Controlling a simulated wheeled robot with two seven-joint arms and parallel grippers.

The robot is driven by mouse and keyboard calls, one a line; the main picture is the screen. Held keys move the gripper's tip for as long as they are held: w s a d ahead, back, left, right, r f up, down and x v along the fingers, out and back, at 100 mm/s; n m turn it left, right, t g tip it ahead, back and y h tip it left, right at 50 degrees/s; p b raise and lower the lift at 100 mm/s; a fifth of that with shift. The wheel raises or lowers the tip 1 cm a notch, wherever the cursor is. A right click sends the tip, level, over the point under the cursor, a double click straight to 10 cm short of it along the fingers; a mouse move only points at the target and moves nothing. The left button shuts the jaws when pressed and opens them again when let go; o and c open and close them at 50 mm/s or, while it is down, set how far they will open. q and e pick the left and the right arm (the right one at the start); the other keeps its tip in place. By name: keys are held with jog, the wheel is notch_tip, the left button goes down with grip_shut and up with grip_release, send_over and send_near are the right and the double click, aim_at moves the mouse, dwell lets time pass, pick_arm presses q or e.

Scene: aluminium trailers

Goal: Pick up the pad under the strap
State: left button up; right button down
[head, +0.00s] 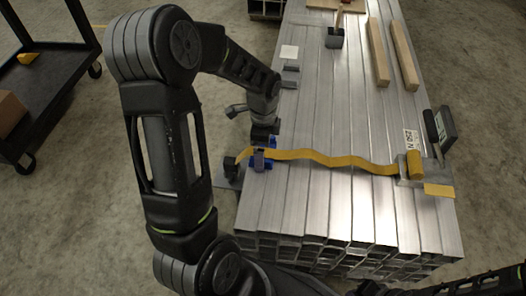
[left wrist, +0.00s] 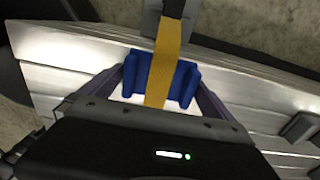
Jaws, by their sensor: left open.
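The blue pad (left wrist: 186,84) lies at the left edge of the aluminium stack, with the yellow strap (left wrist: 164,62) running across its middle. In the head view the pad (head: 261,164) is partly covered by the strap (head: 320,157) and my gripper. My left gripper (left wrist: 160,92) is open, with one finger on either side of the pad; I cannot tell whether they touch it. In the head view my left gripper (head: 264,148) reaches down over the pad. My right gripper is not in view.
The strap runs right, slightly wavy, to a metal ratchet (head: 411,171) near a "250 N" label. Two wooden bars (head: 391,52) lie on the aluminium profiles (head: 335,100). A black cart (head: 50,75) stands at the left. Grey floor is clear between cart and stack.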

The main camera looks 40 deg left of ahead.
pick_arm(q)
jog(key=c, duration=1.1)
jog(key=shift+c, duration=0.2)
notch_tip(320, 180, up, 10)
jog(key=p, duration=0.3)
